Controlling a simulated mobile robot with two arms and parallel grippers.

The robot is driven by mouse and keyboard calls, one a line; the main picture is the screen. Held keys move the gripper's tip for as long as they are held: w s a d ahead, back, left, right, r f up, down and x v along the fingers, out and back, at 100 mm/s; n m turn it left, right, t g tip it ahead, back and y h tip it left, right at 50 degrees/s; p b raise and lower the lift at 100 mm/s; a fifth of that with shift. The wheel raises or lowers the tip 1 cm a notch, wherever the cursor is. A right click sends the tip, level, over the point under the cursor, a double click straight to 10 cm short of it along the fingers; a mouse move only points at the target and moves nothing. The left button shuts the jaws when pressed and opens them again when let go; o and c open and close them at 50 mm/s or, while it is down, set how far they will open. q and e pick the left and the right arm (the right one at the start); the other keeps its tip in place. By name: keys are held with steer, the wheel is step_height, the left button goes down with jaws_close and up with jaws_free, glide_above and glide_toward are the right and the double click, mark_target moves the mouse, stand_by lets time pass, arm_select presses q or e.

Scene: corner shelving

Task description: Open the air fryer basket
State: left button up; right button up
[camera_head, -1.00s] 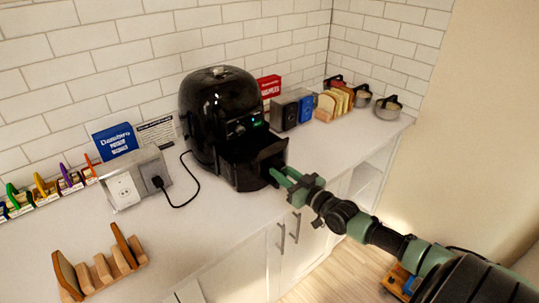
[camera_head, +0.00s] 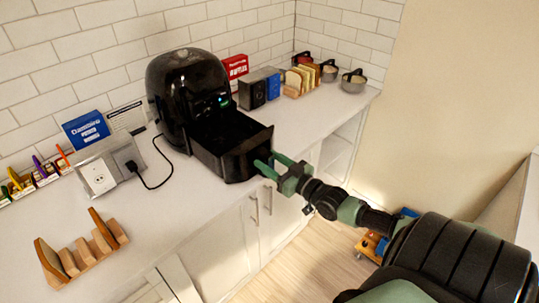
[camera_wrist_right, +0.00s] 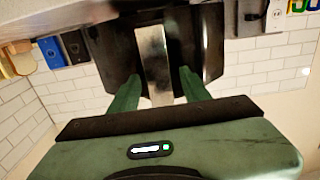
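The black air fryer (camera_head: 185,85) stands on the counter against the tiled wall. Its basket (camera_head: 232,150) is pulled well out of the front, and its dark inside shows from above. My right gripper (camera_head: 270,163) is at the basket's front. In the right wrist view, the green fingers (camera_wrist_right: 157,85) lie on either side of the basket handle (camera_wrist_right: 153,55), a pale metallic bar, close against it. The handle is mostly hidden in the head view. My left gripper is not in view.
The white counter (camera_head: 180,215) is clear in front of the fryer. A power outlet box (camera_head: 103,172) with a plugged cord and a wooden rack (camera_head: 80,250) are at left. A toaster (camera_head: 258,88), bread rack (camera_head: 300,80) and pots (camera_head: 353,82) stand at right.

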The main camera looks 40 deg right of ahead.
steer(key=shift+s+f, duration=0.2)
steer(key=shift+s, duration=0.25)
steer(key=s+b, duration=0.1)
steer(key=s, duration=0.6)
steer(key=shift+d+r, duration=0.15)
steer(key=shift+d, duration=0.15)
